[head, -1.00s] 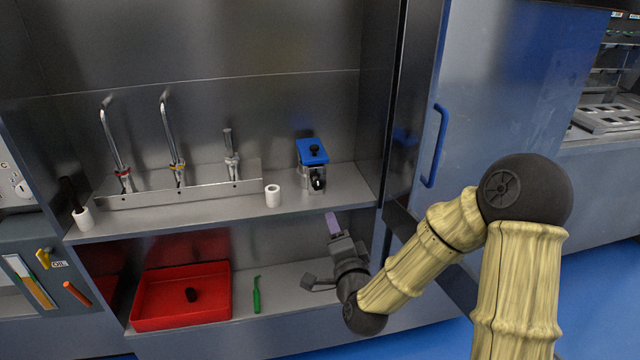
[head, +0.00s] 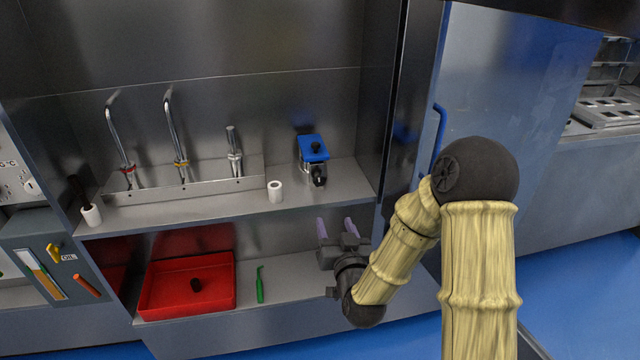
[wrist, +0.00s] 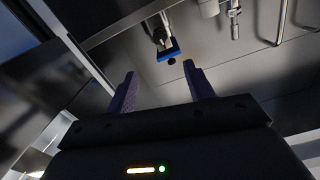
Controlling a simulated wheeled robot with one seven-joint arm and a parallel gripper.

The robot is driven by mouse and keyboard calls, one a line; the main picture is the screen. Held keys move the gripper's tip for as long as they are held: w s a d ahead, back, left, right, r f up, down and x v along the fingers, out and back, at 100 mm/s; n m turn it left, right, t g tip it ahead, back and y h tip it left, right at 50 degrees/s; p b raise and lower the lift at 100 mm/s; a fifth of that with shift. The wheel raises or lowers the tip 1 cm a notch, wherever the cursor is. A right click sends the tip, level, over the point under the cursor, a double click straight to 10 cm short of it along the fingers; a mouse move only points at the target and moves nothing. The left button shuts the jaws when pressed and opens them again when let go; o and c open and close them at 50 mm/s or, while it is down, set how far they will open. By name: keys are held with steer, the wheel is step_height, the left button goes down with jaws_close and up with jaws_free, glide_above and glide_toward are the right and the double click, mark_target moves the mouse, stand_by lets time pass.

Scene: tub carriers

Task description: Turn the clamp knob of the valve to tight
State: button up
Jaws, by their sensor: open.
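A small metal device with a blue top plate (head: 312,149) stands on the upper shelf at the right; I take it to be the valve. One black knob (head: 316,147) sits on its top. Another black knob (head: 319,175) is on its front; I cannot tell which is the clamp knob or how far either is turned. My gripper (head: 336,224) is open and empty, below the upper shelf and in front of the lower bay. In the wrist view the blue plate (wrist: 170,52) shows beyond and above my open fingers (wrist: 160,78), clear of them.
The upper shelf's front edge (head: 230,213) lies between my gripper and the valve. A white roll (head: 275,191) stands left of the valve, with a rack of taps (head: 180,190) farther left. Below are a red tray (head: 185,309) and a green tool (head: 260,285). A door with a blue handle (head: 437,135) is at right.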

mark_target(319, 183)
steer(key=p+x, duration=0.1)
steer(key=x, duration=1.6)
steer(key=shift+w+f, duration=0.1)
steer(key=shift+w, duration=0.05)
steer(key=c, duration=1)
